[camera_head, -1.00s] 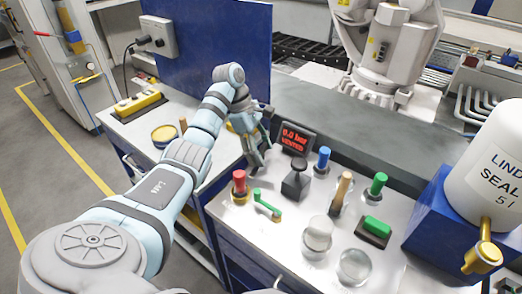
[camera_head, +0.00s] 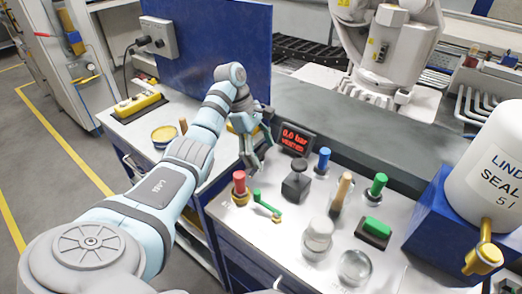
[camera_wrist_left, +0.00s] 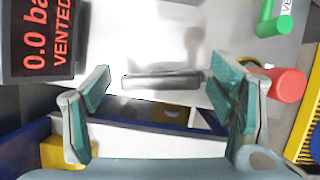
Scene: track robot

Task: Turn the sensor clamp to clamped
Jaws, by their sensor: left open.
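My left gripper (camera_head: 254,160) is open over the left end of the white bench, left of the display. In the left wrist view, its two fingers (camera_wrist_left: 160,98) stand wide apart. A short grey bar (camera_wrist_left: 161,80) shows between them against the white surface, apart from both fingers; it may be the sensor clamp, but no label confirms this. The head view does not show this bar clearly, as the gripper covers that area. A red-handled part (camera_head: 239,187) and a green lever (camera_head: 266,206) stand nearer the front; they also show at the wrist view's right.
The display (camera_head: 294,139) reads 0.0 bar, vented. A black-knobbed block (camera_head: 296,183), blue handle (camera_head: 323,159), wooden handle (camera_head: 342,189), green handle (camera_head: 376,185) and glass domes (camera_head: 355,266) crowd the bench to the right. A blue panel (camera_head: 215,50) rises behind.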

